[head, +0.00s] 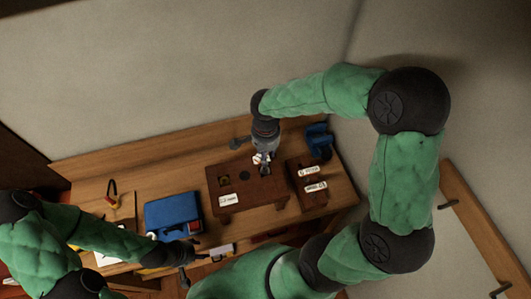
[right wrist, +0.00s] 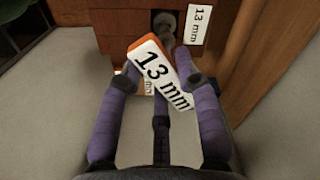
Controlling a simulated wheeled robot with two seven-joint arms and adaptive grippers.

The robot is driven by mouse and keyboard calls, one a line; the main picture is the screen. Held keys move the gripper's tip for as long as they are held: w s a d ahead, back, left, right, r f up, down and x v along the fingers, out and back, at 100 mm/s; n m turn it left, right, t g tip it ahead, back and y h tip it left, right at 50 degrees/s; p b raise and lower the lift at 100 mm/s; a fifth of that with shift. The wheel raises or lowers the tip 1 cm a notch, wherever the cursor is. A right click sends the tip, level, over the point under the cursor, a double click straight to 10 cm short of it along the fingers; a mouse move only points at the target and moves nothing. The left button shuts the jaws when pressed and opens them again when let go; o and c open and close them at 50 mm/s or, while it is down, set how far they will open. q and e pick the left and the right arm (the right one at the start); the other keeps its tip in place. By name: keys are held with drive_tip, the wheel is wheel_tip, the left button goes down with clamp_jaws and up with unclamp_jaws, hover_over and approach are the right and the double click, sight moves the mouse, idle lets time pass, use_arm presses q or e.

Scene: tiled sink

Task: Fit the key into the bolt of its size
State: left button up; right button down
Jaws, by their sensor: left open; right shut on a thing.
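My right gripper (head: 263,158) is over the middle wooden block (head: 232,180) in the head view. In the right wrist view its fingers (right wrist: 155,66) are shut on the key (right wrist: 157,62), whose white tag with a brown edge reads "13 mm". The tag is tilted and hides most of the key's working end. Just beyond it is a round grey bolt (right wrist: 166,20) in a reddish wooden block, beside a "13 mm" label (right wrist: 198,22). I cannot tell whether the key touches the bolt. My left gripper (head: 190,252) is open and empty near the bench's front edge.
A second wooden block (head: 311,198) with two white-tagged items stands to the right. A blue case (head: 173,213) lies left of the middle block. A blue clamp-like object (head: 319,141) is at the back right. A red-and-yellow-handled tool (head: 112,192) lies far left.

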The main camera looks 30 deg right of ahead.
drive_tip(key=shift+f+b, duration=1.65)
drive_tip(key=shift+b, duration=0.05)
drive_tip(key=c, duration=0.8)
unclamp_jaws()
